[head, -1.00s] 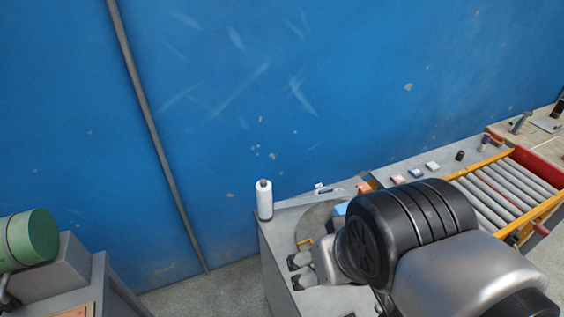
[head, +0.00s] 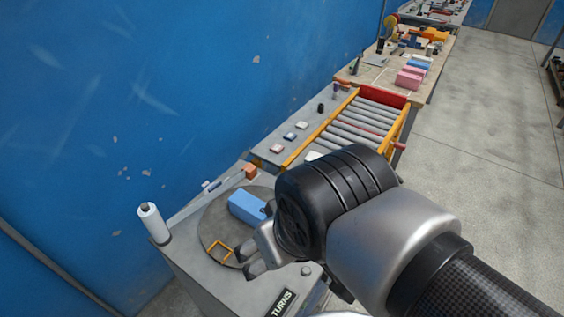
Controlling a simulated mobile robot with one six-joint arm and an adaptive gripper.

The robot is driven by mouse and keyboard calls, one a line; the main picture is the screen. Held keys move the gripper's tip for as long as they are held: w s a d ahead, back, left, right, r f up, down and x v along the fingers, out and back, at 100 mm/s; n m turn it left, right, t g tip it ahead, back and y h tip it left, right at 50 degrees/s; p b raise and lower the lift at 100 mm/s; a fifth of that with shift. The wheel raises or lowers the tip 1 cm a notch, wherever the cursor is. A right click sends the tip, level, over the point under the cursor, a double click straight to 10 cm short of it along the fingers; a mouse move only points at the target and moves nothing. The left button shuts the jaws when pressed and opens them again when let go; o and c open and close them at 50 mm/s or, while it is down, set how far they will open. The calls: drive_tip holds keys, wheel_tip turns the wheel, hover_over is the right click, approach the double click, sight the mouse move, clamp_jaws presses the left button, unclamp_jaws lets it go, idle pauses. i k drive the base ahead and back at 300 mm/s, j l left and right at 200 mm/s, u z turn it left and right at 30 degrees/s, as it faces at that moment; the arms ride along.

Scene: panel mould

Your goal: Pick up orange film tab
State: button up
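No orange film tab can be made out for certain in the head view. A small orange piece (head: 250,171) lies at the back of the grey workbench, beyond the turntable. An orange square outline (head: 219,251) shows on the round grey turntable (head: 212,220), just left of my fingers. My gripper (head: 245,258) is above the near part of the turntable, with its two fingers apart and nothing seen between them. A blue block (head: 247,205) lies on the turntable beyond the fingers, its right end close to my gripper in the picture.
A white roll or bottle (head: 152,222) stands at the bench's left corner by the blue wall (head: 200,80). A roller conveyor (head: 362,122) with yellow rails lies beyond. Small blocks (head: 289,136) sit beside it. Open floor (head: 490,140) is at right.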

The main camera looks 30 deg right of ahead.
sight(250, 170)
drive_tip(key=z, duration=0.4)
drive_tip(key=k, duration=0.85)
drive_tip(key=k+u, duration=0.1)
drive_tip(key=u, duration=0.35)
drive_tip(key=k+u, duration=0.15)
drive_tip(key=u, duration=0.35)
drive_tip(key=k+j+u, duration=0.1)
drive_tip(key=u, duration=0.35)
drive_tip(key=i+l, duration=0.1)
drive_tip(key=l, duration=0.65)
drive_tip(key=i+l+u, duration=0.1)
drive_tip(key=l, duration=0.6)
drive_tip(key=i+l, duration=0.15)
drive_tip(key=l, duration=0.6)
drive_tip(key=i+l+u, duration=0.1)
drive_tip(key=l, duration=1.4)
drive_tip(key=i, duration=0.05)
